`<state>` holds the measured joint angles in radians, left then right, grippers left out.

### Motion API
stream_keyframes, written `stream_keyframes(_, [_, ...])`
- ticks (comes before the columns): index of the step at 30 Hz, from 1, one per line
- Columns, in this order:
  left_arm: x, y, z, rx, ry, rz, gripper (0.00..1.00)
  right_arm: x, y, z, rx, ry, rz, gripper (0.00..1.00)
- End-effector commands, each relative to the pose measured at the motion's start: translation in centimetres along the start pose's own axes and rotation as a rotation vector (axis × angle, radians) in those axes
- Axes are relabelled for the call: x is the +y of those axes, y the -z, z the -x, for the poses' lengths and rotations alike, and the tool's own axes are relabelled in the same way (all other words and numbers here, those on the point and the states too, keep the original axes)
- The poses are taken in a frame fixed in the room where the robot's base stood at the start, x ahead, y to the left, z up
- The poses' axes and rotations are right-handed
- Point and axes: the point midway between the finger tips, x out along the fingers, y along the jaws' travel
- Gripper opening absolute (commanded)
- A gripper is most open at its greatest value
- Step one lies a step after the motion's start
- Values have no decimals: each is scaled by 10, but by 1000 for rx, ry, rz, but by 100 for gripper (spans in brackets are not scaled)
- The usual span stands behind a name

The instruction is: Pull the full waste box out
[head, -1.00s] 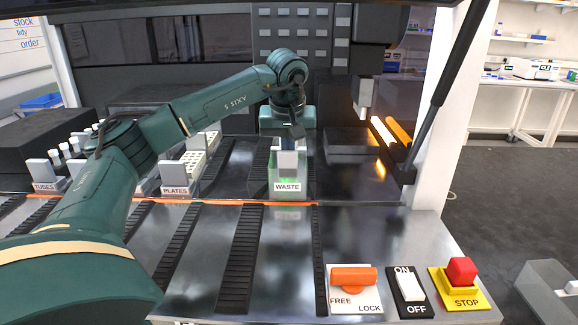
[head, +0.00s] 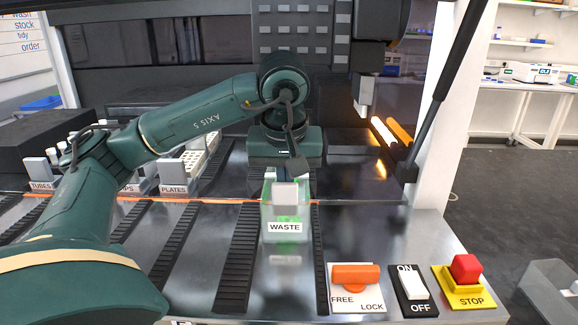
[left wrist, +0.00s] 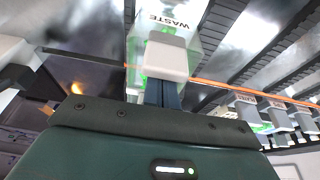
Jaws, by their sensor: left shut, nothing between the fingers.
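The waste box (head: 285,236) is a clear, green-tinted box with a WASTE label and a pale block-like handle (head: 285,194) standing up at its front. It straddles the orange line on the deck between two dark ribbed rails. My left gripper (head: 270,174) points down just behind the handle, shut with nothing between its fingers; its tips are hidden by the handle. In the left wrist view the box (left wrist: 188,48) and its pale handle (left wrist: 166,57) are right at the dark fingers (left wrist: 162,94); whether they touch I cannot tell. My right gripper is out of view.
The PLATES holder (head: 174,190) and TUBES holder (head: 41,186) stand left on the deck. An orange FREE/LOCK knob (head: 355,275), an ON/OFF switch (head: 411,287) and a red STOP button (head: 466,268) line the front right. The metal deck before the box is clear.

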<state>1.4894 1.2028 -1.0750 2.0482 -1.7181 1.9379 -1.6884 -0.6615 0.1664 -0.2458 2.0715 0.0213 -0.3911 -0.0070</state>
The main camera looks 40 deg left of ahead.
Motion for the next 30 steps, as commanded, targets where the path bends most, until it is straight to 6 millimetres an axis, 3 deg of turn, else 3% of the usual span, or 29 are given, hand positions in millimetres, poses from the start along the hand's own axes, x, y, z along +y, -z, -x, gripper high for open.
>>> stream_keyframes(15, [0, -70, 23, 1, -1, -4, 0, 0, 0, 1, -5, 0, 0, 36])
stream_keyframes(26, [0, -118, 39, 0, 0, -7, 0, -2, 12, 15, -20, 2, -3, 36])
stream_keyframes(30, [0, -116, 35, -1, 0, 1, 0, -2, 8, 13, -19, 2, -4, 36])
